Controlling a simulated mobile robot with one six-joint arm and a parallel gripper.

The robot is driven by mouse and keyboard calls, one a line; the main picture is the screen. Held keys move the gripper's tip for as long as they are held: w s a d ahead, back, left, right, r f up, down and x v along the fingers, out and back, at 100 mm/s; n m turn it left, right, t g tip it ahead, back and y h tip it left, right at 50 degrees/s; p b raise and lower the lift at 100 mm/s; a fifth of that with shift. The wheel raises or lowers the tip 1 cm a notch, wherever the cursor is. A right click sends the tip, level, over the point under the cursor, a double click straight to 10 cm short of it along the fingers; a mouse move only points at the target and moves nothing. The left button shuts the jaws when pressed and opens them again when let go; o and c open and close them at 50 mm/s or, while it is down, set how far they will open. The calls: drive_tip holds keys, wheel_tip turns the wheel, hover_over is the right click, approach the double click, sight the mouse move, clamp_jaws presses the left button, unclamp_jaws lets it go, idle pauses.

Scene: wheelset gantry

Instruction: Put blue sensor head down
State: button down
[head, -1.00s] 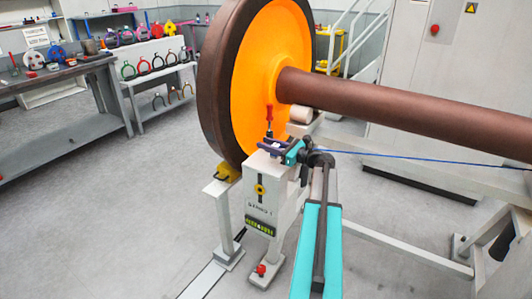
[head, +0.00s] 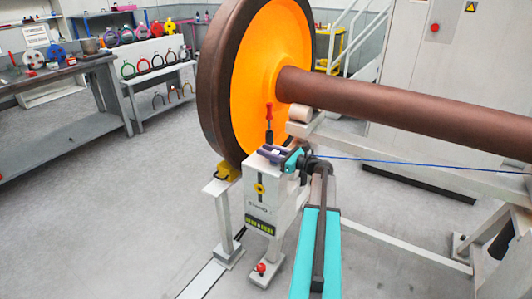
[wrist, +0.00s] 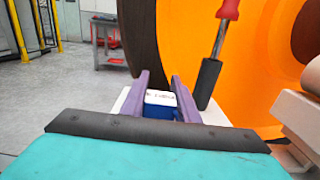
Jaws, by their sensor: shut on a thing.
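The blue sensor head (wrist: 161,103), blue with a white label face, sits between the purple fingers of my gripper (wrist: 160,88) in the wrist view. My gripper is shut on it. In the head view my gripper (head: 272,153) is at the top of the white stand (head: 262,205) beside the orange wheel. The sensor head is hard to make out there. I cannot tell whether it touches the stand top.
The large orange wheel (head: 275,60) and its brown axle (head: 400,102) are close beside my gripper. A red-handled tool (head: 269,122) stands upright just behind it, and to its right in the wrist view (wrist: 219,55). A workbench (head: 60,85) is far left.

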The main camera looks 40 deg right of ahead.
drive_tip(key=c, duration=1.4)
unclamp_jaws()
drive_tip(key=shift+o, duration=0.2)
drive_tip(key=shift+r+p, duration=0.2)
drive_tip(key=shift+p, duration=0.15)
drive_tip(key=b+v, duration=0.2)
drive_tip(key=v, duration=1)
drive_tip(key=shift+f, duration=0.15)
drive_tip(key=shift+c, duration=0.2)
